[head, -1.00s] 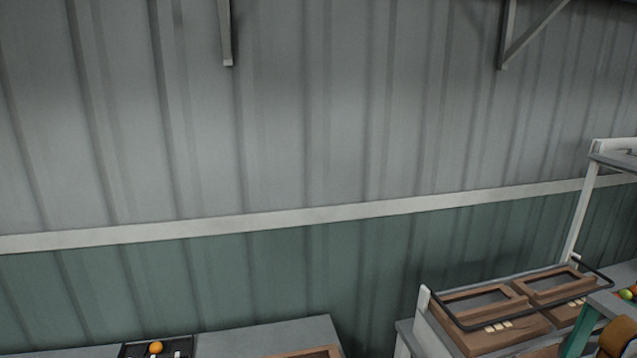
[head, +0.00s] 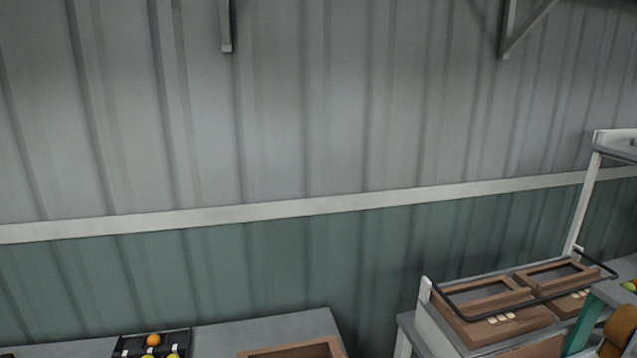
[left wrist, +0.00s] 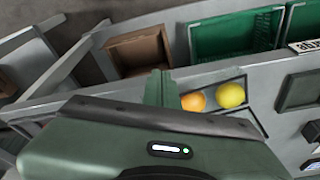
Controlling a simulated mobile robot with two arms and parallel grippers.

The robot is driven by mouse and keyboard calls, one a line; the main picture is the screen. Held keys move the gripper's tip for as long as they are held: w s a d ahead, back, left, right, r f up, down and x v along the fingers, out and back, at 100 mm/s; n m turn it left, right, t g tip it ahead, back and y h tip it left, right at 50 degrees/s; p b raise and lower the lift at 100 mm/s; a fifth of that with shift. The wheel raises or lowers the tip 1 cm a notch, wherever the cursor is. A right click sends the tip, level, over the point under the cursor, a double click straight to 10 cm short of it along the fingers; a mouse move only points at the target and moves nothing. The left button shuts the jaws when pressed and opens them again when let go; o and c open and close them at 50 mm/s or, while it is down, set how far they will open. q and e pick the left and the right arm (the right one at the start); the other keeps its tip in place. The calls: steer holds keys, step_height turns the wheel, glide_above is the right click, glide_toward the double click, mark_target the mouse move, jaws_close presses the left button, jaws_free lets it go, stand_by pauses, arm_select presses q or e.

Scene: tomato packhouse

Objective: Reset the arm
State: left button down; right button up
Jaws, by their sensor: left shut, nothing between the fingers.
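My left gripper (left wrist: 161,90) shows in the left wrist view, its green fingers together and nothing between them. From this view it overlaps the bench beside a dark tray (left wrist: 239,82). An orange fruit (left wrist: 193,101) and a yellow fruit (left wrist: 231,95) sit in that tray, apart from the fingers. Neither of my grippers shows in the head view.
In the head view, a dark tray (head: 186,336) with an orange fruit (head: 153,340) stands on the grey bench (head: 265,330). A cart with brown crates (head: 497,327) stands right. In the wrist view, a green crate (left wrist: 233,33) and a brown crate (left wrist: 139,50) lie beyond.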

arm_select(q)
steer(key=s+a+f+g+b, duration=0.1)
steer(key=s+f+b, duration=0.4)
steer(key=f, duration=1.1)
steer(key=s+a+f+b, duration=0.1)
steer(key=s+f+b, duration=0.35)
steer(key=f, duration=1.25)
steer(key=s+a+f+g, duration=0.1)
steer(key=s+f, duration=0.6)
steer(key=s, duration=0.3)
steer(key=shift+s+a, duration=0.15)
steer(key=shift+s, duration=0.2)
steer(key=shift+f, duration=0.1)
